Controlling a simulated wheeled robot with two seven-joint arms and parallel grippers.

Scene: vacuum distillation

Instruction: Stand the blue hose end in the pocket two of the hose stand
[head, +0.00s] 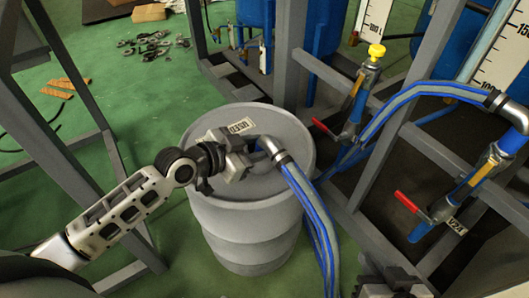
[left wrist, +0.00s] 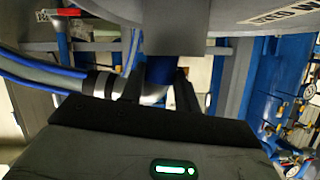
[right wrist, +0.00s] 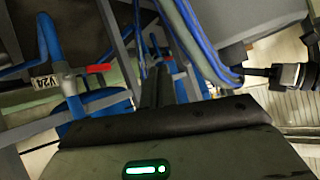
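The blue hose end is a bent metal end with a dark band (head: 281,158) on a blue-and-grey hose (head: 312,205), over the grey drum's lid. My left gripper (head: 253,161) is at this end. In the left wrist view its two fingers (left wrist: 158,88) stand on either side of the metal bend (left wrist: 152,98), and the gripper looks shut on it. My right gripper (right wrist: 156,85) has its fingers close together with nothing visible between them; part of it shows at the bottom of the head view (head: 392,284). I cannot make out the hose stand or its pocket two.
The grey drum (head: 250,230) stands below the left gripper. A grey frame (head: 435,150) with blue valves fills the right side. Another hose (head: 405,95) arches to a red-handled valve (head: 412,203). Loose metal parts (head: 148,42) lie on the green floor at the back left.

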